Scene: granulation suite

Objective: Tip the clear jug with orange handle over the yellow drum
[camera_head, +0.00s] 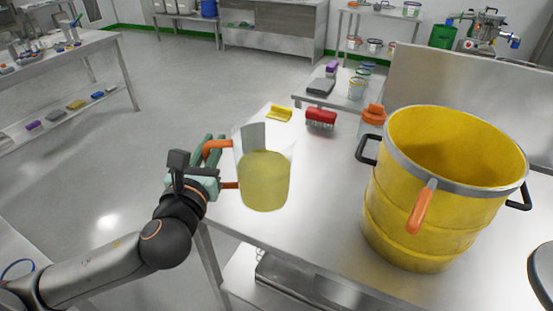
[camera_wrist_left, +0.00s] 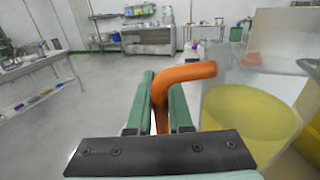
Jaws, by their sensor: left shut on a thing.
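The clear jug (camera_head: 264,178) has an orange handle and holds a yellowish content. My left gripper (camera_head: 212,170) is shut on its orange handle, and the jug is upright. In the left wrist view the orange handle (camera_wrist_left: 185,75) passes between the green fingers (camera_wrist_left: 161,105), with the jug (camera_wrist_left: 245,115) to the right. The yellow drum (camera_head: 415,215) stands on the steel table to the right of the jug, apart from it. It is open at the top, with a grey rim, black side handles and an orange handle at the front. My right gripper is not in view.
A steel panel (camera_head: 470,95) stands behind the drum. The tabletop between jug and drum is clear.

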